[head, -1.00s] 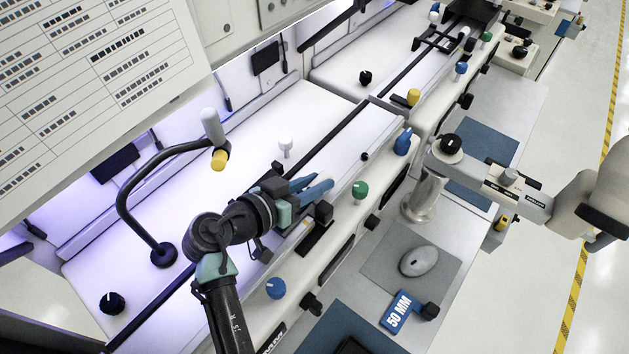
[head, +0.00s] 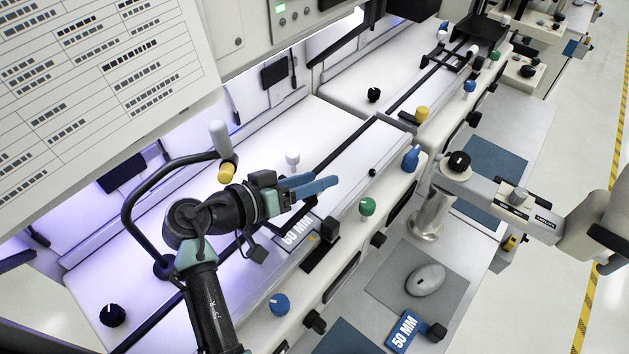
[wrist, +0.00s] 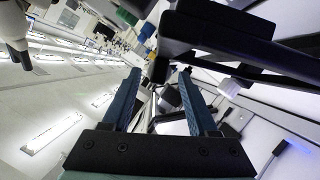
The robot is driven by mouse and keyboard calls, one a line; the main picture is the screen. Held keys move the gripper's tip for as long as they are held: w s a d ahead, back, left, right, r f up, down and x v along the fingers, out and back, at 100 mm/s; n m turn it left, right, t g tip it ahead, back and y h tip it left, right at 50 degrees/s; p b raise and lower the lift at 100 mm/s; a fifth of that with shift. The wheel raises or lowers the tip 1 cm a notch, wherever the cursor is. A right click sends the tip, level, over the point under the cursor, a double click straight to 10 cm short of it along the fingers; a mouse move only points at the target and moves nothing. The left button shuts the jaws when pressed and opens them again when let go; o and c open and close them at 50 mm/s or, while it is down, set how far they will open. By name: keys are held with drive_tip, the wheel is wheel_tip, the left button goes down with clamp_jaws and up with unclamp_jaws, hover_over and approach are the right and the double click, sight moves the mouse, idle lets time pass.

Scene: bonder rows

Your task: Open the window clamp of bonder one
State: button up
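Bonder one seems to be the near white machine (head: 345,225), with a dark rail along its top. A 60 MM plate (head: 297,230) and a black block (head: 329,229) sit on its front part. I take these for the window clamp area, but cannot tell whether the clamp is open or shut. My gripper (head: 328,184) has blue fingers and hangs above and behind the black block, apart from it. In the wrist view my gripper (wrist: 158,74) is open, its fingers spread with nothing clearly held between them.
A bent black tube (head: 128,195) with a grey and yellow end (head: 222,150) stands left of my gripper. A white knob (head: 292,158), green knob (head: 367,206) and blue lever (head: 411,158) are nearby. A 50 MM piece (head: 403,331) and mouse (head: 425,280) lie on the bench.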

drive_tip(key=shift+s+f, duration=0.1)
drive_tip(key=shift+s, duration=0.05)
drive_tip(key=shift+s+a+b, duration=0.15)
drive_tip(key=shift+a+b, duration=0.1)
drive_tip(key=shift+b, duration=0.15)
drive_tip(key=s+a+b, duration=0.1)
drive_tip(key=s+a, duration=0.1)
drive_tip(key=a, duration=0.1)
drive_tip(key=s+a+b, duration=0.1)
drive_tip(key=s+a, duration=0.2)
drive_tip(key=s+a+b, duration=0.1)
drive_tip(key=s+a, duration=0.2)
drive_tip(key=shift+s+a+r, duration=0.1)
drive_tip(key=shift+s+r, duration=0.1)
drive_tip(key=shift+r, duration=0.05)
